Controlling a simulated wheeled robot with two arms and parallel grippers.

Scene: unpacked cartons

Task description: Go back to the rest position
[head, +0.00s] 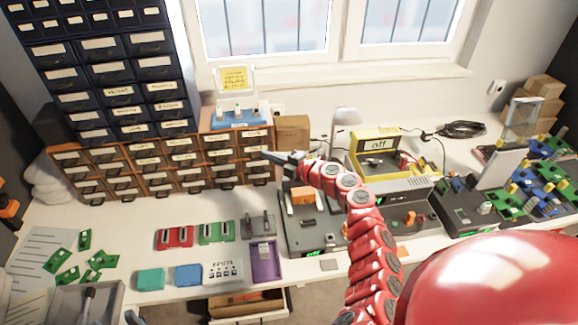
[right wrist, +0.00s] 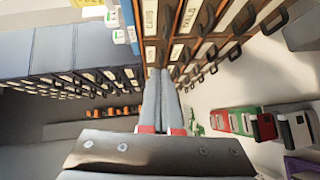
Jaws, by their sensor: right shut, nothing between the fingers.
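My right arm (head: 372,245) is red and segmented and reaches up from the lower right over the workbench. My right gripper (head: 272,156) is at its end, in front of the brown drawer cabinet's right end. In the right wrist view the two grey fingers (right wrist: 163,78) lie together, with nothing between them. They point toward the labelled drawers (right wrist: 195,30). I cannot make out my left gripper in these views.
The brown drawers (head: 180,160) and dark drawers (head: 110,65) stand at the back left. Red and green holders (head: 175,237), a purple tray (head: 266,268) and green boards (head: 68,277) lie in front. An open drawer (head: 240,304) juts out below.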

